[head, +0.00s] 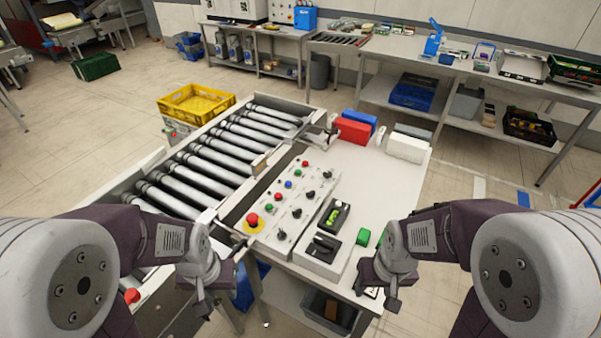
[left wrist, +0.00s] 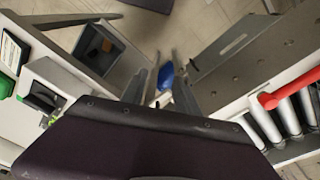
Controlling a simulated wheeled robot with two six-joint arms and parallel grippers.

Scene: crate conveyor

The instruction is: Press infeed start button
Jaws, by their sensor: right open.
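The control panel (head: 291,200) lies on the white bench beside the roller conveyor. It carries a row of small red, green and blue buttons, black knobs, and a red mushroom button (head: 252,219) on a yellow base. A small green button (head: 269,207) sits just behind the mushroom button. Labels are too small to read, so I cannot tell which is infeed start. My left gripper (head: 204,298) hangs in front of the panel, left of it, touching nothing; its fingers are apart in the left wrist view (left wrist: 166,75). My right gripper (head: 378,290) is open and empty at the bench's front right.
The roller conveyor (head: 205,158) runs along the panel's left side. A grey box with a black switch (head: 323,246), a green block (head: 363,237) and a red box (head: 352,131) stand on the bench. A yellow crate (head: 196,103) stands behind the conveyor.

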